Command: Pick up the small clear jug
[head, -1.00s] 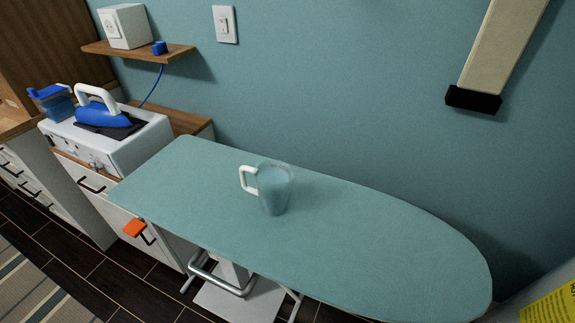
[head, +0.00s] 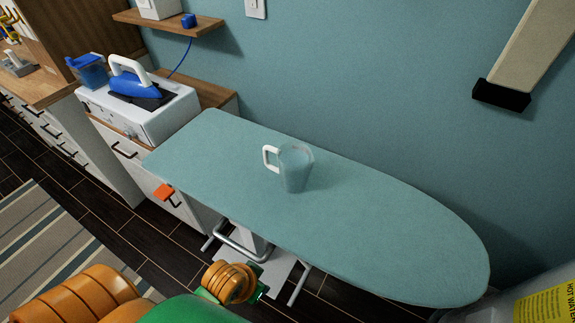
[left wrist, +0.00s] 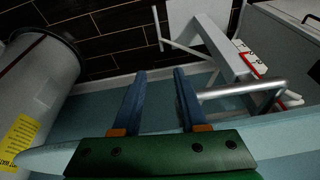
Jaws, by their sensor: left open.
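The small clear jug (head: 296,170) stands upright on the teal ironing board (head: 390,225) in the head view, with its white handle to the left. My left arm comes in at the bottom left of the head view, but its fingers cannot be made out there. In the left wrist view my left gripper (left wrist: 160,72) is open, its two blue fingers apart with nothing between them. The jug does not show in the left wrist view. My right gripper is in neither view.
A blue iron (head: 137,86) rests on a white unit (head: 170,112) at the back left, near a wooden shelf (head: 172,23). A white cylinder with a yellow label (head: 548,302) stands at the right. The board around the jug is clear.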

